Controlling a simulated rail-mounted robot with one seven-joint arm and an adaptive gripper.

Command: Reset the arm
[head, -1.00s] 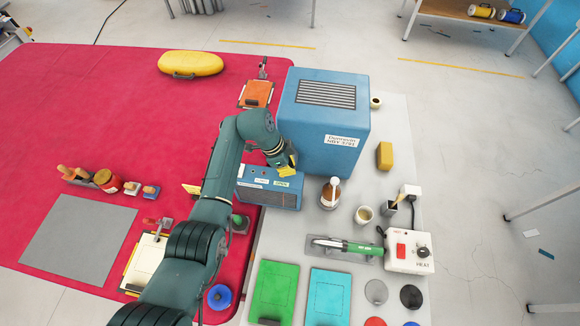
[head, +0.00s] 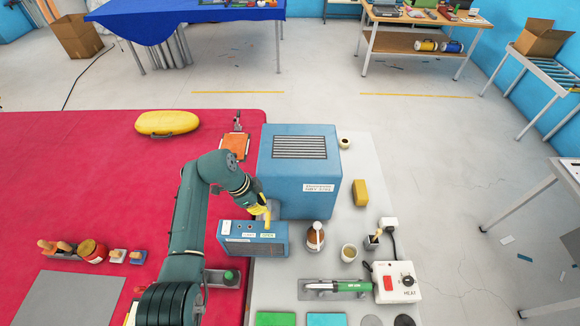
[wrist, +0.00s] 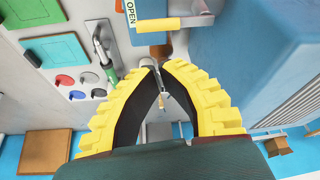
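My gripper (head: 262,212) has yellow ribbed fingers and points down near the top of the small blue box (head: 240,240). In the wrist view the finger tips of my gripper (wrist: 158,65) lean close together, with at most a narrow gap. I see nothing clearly held, but a white bottle spout shows between the fingers. The blue box also shows in the wrist view (wrist: 150,38), with an OPEN label and a yellow bar handle (wrist: 172,24) beyond the finger tips. I cannot tell from the head view whether a finger touches the box.
A tall blue machine (head: 298,180) stands close behind and right of my gripper. A brown bottle (head: 315,240), cup (head: 349,253), green-handled tool (head: 350,286) and white heater box (head: 395,283) stand to the right. A yellow case (head: 167,123) lies on the open red mat (head: 90,180).

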